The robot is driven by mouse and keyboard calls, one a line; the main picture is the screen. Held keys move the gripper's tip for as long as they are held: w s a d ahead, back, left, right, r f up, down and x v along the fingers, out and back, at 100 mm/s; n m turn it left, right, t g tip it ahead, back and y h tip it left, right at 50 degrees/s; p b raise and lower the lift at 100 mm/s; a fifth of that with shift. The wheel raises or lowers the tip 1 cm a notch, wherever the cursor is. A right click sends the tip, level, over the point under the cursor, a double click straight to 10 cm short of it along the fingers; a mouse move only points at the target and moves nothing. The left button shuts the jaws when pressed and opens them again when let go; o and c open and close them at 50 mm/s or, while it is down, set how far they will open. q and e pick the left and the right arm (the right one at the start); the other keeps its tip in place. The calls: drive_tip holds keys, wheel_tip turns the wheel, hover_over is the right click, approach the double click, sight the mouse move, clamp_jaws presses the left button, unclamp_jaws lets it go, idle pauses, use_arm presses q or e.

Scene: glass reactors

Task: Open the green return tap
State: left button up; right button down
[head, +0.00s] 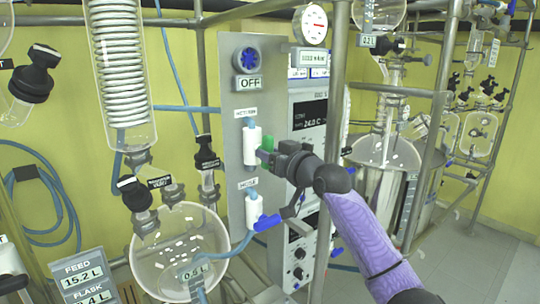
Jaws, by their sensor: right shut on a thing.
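The green return tap (267,144) is a small green handle on the upper white valve body (252,146) of the grey panel, in the middle of the head view. My right gripper (272,158) comes in from the lower right and is shut on the green handle. Its dark fingers hide part of the handle, so its exact angle is hard to tell. My left gripper is not in view.
A lower white valve with a blue handle (267,222) sits below on the same panel (233,100). A blue knob (247,57) is above, over an OFF sign. A round glass flask (180,250) stands left. A metal post (335,100) rises close behind my right gripper.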

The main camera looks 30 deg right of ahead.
drive_tip(key=shift+f+n, duration=0.1)
drive_tip(key=shift+n, duration=0.2)
drive_tip(key=shift+c, duration=2.2)
unclamp_jaws()
drive_tip(key=shift+s, duration=0.1)
drive_tip(key=s+b, duration=0.2)
drive_tip(key=s, duration=0.7)
drive_tip(key=shift+s+d+b, duration=0.3)
drive_tip(key=shift+s+d, duration=0.05)
